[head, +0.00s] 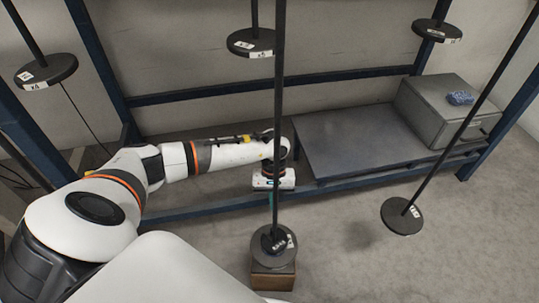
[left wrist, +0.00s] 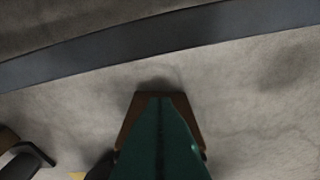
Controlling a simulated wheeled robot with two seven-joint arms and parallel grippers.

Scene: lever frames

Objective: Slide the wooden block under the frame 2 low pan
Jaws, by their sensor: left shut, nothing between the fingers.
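The wooden block (head: 272,279) stands on the floor at the bottom centre of the head view. A black low pan (head: 262,250) on a long rod is directly over it and hides its top; I cannot tell whether they touch. My left gripper (head: 271,200) points down behind the rod, on the shelf side of the block, its fingers partly hidden. In the left wrist view, my shut teal fingers (left wrist: 160,102) cover most of a brown block (left wrist: 187,108); contact is unclear. My right gripper is out of view.
Another low pan (head: 402,217) hangs at the right over clear floor. Higher pans hang at the left (head: 46,71), centre (head: 250,41) and right (head: 437,30). A dark shelf (head: 355,140) with a blue rail holds a grey box (head: 440,108) with a small blue item (head: 460,98).

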